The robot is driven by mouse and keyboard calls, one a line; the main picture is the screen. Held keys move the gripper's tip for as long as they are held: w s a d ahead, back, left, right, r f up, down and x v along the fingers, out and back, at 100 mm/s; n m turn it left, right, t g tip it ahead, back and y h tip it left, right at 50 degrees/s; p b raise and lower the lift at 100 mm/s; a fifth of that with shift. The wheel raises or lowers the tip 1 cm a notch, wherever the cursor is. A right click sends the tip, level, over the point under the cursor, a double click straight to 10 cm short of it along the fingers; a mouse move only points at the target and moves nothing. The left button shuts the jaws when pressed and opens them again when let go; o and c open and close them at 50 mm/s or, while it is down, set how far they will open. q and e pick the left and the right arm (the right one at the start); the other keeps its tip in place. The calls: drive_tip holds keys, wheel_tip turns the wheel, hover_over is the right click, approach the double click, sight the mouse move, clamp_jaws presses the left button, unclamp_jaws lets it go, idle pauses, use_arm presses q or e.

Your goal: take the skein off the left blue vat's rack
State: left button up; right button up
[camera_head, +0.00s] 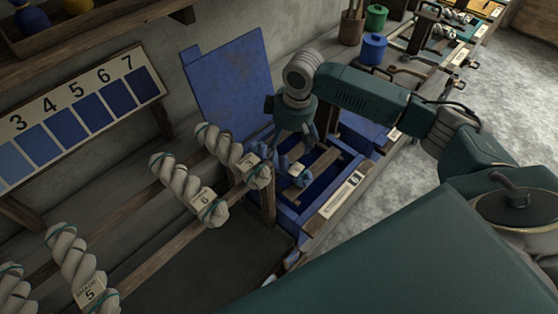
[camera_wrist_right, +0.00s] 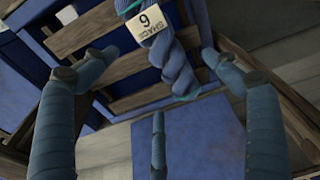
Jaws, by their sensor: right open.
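The left blue vat (camera_head: 290,218) stands at the middle of the head view with its blue lid raised (camera_head: 235,85). A blue twisted skein (camera_head: 284,162) with a pale tag lies over the vat's wooden rack (camera_head: 322,162). In the right wrist view the skein (camera_wrist_right: 178,68) shows a tag reading shade 6 and lies on the rack slats (camera_wrist_right: 95,35). My right gripper (camera_head: 293,148) is open just above the skein. Its fingers (camera_wrist_right: 158,75) are spread on both sides of the skein, with the right fingertips closest. My left gripper is out of view.
White skeins (camera_head: 180,178) with tags hang on wooden rails (camera_head: 165,240) left of the vat. A numbered shade board (camera_head: 80,115) is on the wall. Blue (camera_head: 372,48) and green (camera_head: 376,17) pots and further vats stand behind. The floor (camera_head: 500,90) at right is clear.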

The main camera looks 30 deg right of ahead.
sight(283, 156)
drive_tip(key=shift+f, duration=0.45)
drive_tip(key=shift+w+a+f, duration=0.1)
drive_tip(key=shift+w+f, duration=0.05)
drive_tip(key=shift+f, duration=0.15)
wheel_tip(283, 156, down, 4)
drive_tip(key=shift+w+a+f+p, duration=0.15)
drive_tip(key=shift+p, duration=0.45)
drive_tip(key=shift+w+f, duration=0.1)
drive_tip(key=shift+f, duration=0.15)
drive_tip(key=shift+c, duration=1)
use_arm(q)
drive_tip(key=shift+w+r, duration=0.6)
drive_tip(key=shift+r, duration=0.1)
use_arm(e)
drive_tip(key=c, duration=1.2)
